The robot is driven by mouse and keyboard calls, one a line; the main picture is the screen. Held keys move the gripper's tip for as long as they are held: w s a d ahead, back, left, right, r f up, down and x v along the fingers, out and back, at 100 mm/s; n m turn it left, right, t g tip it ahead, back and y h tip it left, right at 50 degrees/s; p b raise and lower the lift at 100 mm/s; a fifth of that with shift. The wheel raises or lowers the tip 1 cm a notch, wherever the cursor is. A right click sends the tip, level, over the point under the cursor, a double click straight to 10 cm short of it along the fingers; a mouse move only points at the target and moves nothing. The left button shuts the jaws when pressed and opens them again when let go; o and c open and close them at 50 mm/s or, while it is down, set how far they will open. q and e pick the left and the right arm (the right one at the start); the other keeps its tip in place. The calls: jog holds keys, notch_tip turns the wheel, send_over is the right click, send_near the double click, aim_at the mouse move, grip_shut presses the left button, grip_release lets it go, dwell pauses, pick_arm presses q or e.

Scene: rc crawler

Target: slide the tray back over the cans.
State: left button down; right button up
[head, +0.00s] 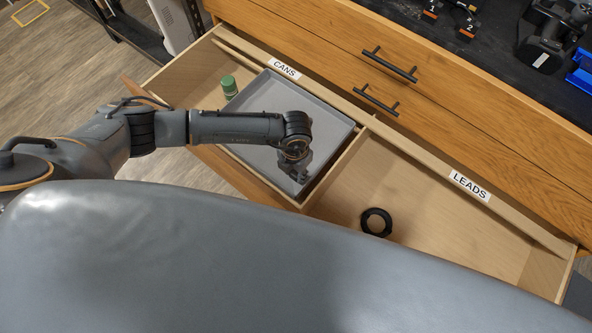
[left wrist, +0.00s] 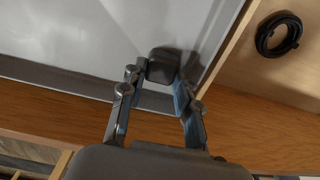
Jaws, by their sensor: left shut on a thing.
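The grey tray (head: 328,125) lies in the CANS compartment, toward its right side, and also fills the upper left of the left wrist view (left wrist: 90,35). A green can (head: 229,86) stands uncovered just left of the tray. Any cans under the tray are hidden. My left gripper (head: 299,177) reaches over the tray to its near right corner. In the left wrist view, its fingers (left wrist: 160,85) are closed around a dark block-like grip (left wrist: 163,65) at the tray's edge. My right gripper is not in view.
The open drawer has a CANS label (head: 285,69) and a LEADS label (head: 469,187), with a wooden divider between. A coiled black lead (head: 376,222) lies in the right compartment. Free drawer floor shows left of the tray. Closed drawers with black handles (head: 389,66) stand behind.

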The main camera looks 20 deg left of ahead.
pick_arm(q)
jog(key=w+a+b, duration=0.2)
jog(key=w+a, duration=0.1)
jog(key=a, duration=0.5)
jog(key=w+a+b, duration=0.3)
jog(key=a, duration=0.5)
jog(key=w+a+b, duration=0.3)
jog(key=a, duration=0.5)
jog(key=shift+a, duration=0.25)
jog(key=shift+w+a, duration=0.2)
jog(key=shift+a, duration=0.2)
jog(key=shift+r, duration=0.1)
jog(key=shift+a, duration=0.15)
jog(key=c, duration=1.2)
grip_release()
notch_tip(320, 180, up, 12)
